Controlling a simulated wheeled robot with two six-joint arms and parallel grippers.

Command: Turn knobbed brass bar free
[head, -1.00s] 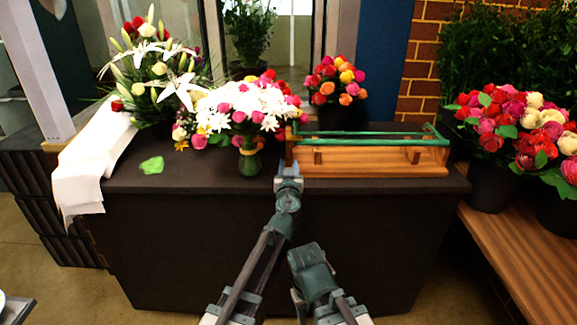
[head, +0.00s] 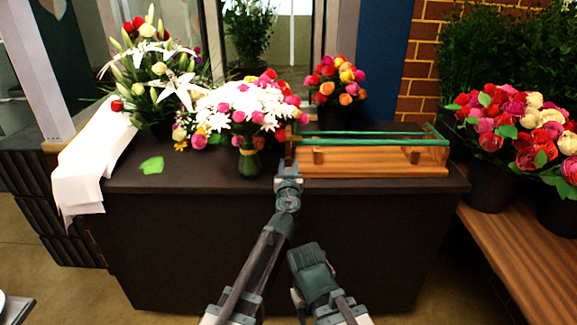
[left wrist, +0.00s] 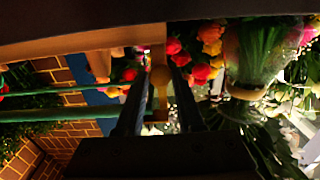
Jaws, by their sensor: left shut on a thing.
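The knobbed brass bar (left wrist: 160,79) shows in the left wrist view as a yellow bar with a round knob, between my two dark fingers. In the head view it is small and hard to make out at the left end of a wooden case (head: 375,163) with green-edged glass on top. My left gripper (head: 289,164) is at the counter's front edge, by the case's left front corner. It is shut on the bar, and its fingers (left wrist: 159,75) stand either side of the knob.
A dark counter (head: 200,182) carries the case. A glass vase (head: 249,160) of white and pink flowers stands close left of my left gripper. A green leaf (head: 151,165) and white paper (head: 85,175) lie further left. Rose buckets (head: 490,187) stand at right on a wooden bench.

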